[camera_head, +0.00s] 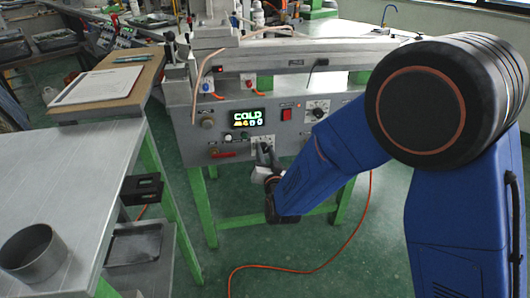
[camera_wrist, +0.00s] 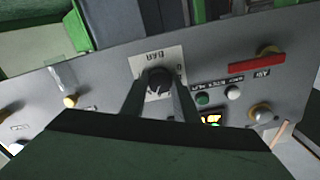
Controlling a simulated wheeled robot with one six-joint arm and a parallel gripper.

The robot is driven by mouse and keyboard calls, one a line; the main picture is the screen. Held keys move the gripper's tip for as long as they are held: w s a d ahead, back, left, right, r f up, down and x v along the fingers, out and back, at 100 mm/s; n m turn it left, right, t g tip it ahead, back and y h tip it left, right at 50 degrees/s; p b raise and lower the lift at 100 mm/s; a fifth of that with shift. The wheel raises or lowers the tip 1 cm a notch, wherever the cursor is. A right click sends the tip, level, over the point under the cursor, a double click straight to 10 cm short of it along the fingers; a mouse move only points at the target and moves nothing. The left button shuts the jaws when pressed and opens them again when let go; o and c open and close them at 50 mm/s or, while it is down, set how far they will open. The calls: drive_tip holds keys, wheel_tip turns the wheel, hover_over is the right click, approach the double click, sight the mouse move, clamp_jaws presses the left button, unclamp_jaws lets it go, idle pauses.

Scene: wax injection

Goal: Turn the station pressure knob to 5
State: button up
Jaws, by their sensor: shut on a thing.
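The station pressure knob (camera_wrist: 157,80) is black and sits on a white dial plate (camera_wrist: 172,60) on the grey station panel. In the wrist view my gripper (camera_wrist: 160,93) has one finger on each side of the knob and is shut on it. The pointer's reading is too small to tell. In the head view my gripper (camera_head: 264,158) reaches the lower part of the station panel (camera_head: 215,125) and hides most of the knob. The panel display (camera_head: 248,118) reads "COLD" with a second line that looks like "M400".
A red switch (camera_head: 286,114) and another dial (camera_head: 318,108) are on the panel. A red lever (camera_wrist: 256,64) is beside the knob in the wrist view. A grey table (camera_head: 75,165) with a metal cup (camera_head: 33,254) stands at left. An orange hose (camera_head: 300,267) lies on the floor.

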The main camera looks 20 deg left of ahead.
drive_tip(key=shift+m, duration=1)
drive_tip(key=o, duration=1.1)
drive_tip(key=shift+c, duration=0.2)
